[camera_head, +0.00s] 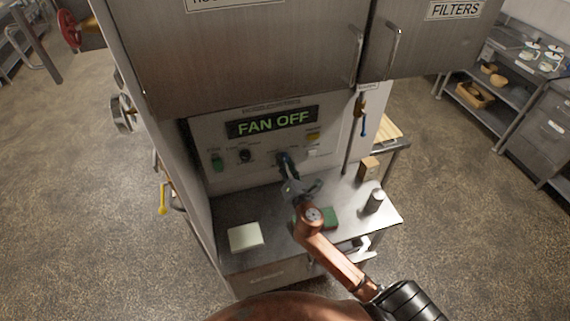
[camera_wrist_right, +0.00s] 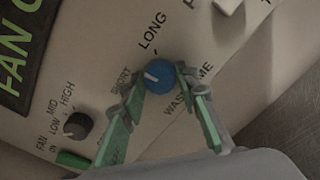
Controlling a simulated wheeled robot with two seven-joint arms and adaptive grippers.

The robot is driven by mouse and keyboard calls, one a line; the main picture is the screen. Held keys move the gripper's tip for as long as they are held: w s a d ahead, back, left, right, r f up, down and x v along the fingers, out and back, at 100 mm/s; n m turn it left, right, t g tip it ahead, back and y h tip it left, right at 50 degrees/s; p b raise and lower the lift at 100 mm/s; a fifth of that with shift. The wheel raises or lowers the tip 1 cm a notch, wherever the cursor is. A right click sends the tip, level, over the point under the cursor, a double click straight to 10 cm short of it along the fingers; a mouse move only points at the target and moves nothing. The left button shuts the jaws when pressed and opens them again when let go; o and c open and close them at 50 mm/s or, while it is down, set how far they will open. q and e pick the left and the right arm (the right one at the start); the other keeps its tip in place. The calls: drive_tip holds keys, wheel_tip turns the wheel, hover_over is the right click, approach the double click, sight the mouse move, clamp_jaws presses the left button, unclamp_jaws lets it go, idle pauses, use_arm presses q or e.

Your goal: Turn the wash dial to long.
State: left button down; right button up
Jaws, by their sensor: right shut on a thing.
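The blue wash dial (camera_wrist_right: 160,77) sits on the pale control panel, with LONG printed above it and SHORT to its left in the right wrist view. Its white mark points left, toward SHORT. My right gripper (camera_wrist_right: 167,88) has its two green-padded fingers on either side of the dial and is shut on it. In the head view my right gripper (camera_head: 290,178) reaches up to the panel and covers most of the dial. My left gripper does not show.
A FAN OFF display (camera_head: 272,121) is above the dial. A black fan knob (camera_head: 245,156) and green button (camera_head: 217,161) are to its left. The steel counter holds a cream pad (camera_head: 245,237), green block (camera_head: 331,217), grey cylinder (camera_head: 374,201) and brown block (camera_head: 368,168). Cabinet doors (camera_head: 250,50) overhang.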

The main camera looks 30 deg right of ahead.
drive_tip(key=m, duration=0.4)
drive_tip(key=shift+m+b, duration=0.3)
drive_tip(key=shift+b, duration=0.05)
drive_tip(key=m, duration=0.5)
drive_tip(key=shift+m, duration=0.3)
drive_tip(key=o, duration=1.2)
drive_tip(key=shift+c, duration=0.2)
drive_tip(key=v, duration=1.2)
